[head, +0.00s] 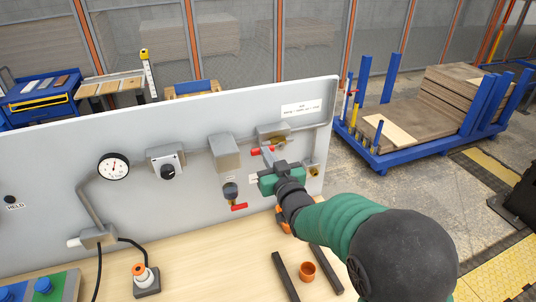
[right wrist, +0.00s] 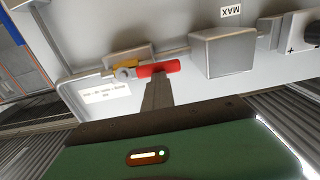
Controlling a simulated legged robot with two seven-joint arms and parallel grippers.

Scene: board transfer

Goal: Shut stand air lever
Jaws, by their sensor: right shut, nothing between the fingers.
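A red lever (head: 256,151) sits on a valve with yellow parts at the upper right of the grey panel (head: 60,160). It shows in the right wrist view as a red handle (right wrist: 160,69) lying sideways from its pivot. My right gripper (head: 267,153) is shut and empty, its fingertips right at this lever and partly covering it. In the wrist view the fingertips (right wrist: 157,90) overlap the lower edge of the handle; I cannot tell whether they touch. A second red lever (head: 238,207) sits lower on the panel. Which one is the stand air lever I cannot read. My left gripper is out of view.
A gauge (head: 113,167), a knob box (head: 167,163) and a grey box (head: 223,152) are on the panel, left of the gripper. Dark bars (head: 285,276) and an orange ring (head: 307,271) lie on the wooden bench. A blue board cart (head: 400,152) stands behind right.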

